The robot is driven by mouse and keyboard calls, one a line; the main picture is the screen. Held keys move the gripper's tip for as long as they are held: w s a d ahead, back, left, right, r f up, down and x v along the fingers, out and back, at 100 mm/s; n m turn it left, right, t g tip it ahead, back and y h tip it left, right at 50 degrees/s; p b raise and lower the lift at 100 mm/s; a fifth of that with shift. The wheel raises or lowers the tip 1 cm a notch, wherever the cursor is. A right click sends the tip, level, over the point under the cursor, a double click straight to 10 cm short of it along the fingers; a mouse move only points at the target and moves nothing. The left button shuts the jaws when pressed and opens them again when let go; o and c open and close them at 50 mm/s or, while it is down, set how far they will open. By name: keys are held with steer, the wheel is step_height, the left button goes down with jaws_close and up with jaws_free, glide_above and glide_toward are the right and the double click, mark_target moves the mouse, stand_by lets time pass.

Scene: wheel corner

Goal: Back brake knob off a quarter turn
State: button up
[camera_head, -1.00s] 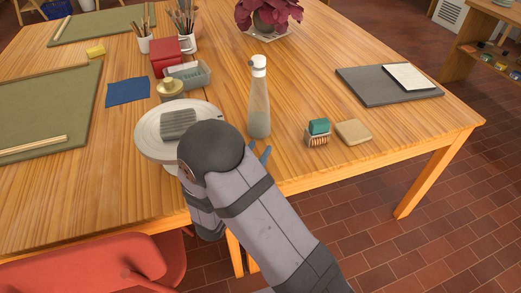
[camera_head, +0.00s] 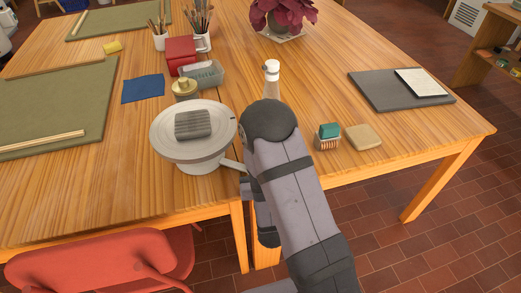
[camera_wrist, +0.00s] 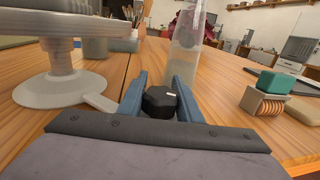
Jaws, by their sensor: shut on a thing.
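The pottery wheel (camera_head: 165,146) stands at the table's front edge with a grey ribbed block (camera_head: 193,124) on its pale disc. An arm (camera_head: 232,164) sticks out from its base to the right. In the wrist view the wheel's foot (camera_wrist: 60,90) is at the left, and its flat arm (camera_wrist: 100,102) reaches toward my gripper. My gripper (camera_wrist: 160,82) has its blue fingers on either side of a black faceted knob (camera_wrist: 158,101), shut on it. A short white mark on the knob's top lies roughly crosswise. My arm hides the gripper and knob in the head view.
A clear bottle (camera_wrist: 187,48) with a white top (camera_head: 272,68) stands just beyond my fingers. A green-topped brush (camera_head: 328,136) and a tan sponge (camera_head: 363,137) lie to the right. A red chair (camera_head: 90,262) is in front of the table.

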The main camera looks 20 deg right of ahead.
steer(key=shift+f, duration=0.2)
steer(key=o, duration=1)
steer(key=shift+o, duration=0.2)
steer(key=shift+r, duration=0.1)
steer(key=shift+r, duration=0.15)
steer(key=shift+r, duration=0.8)
step_height(320, 180, up, 8)
steer(key=p, duration=0.8)
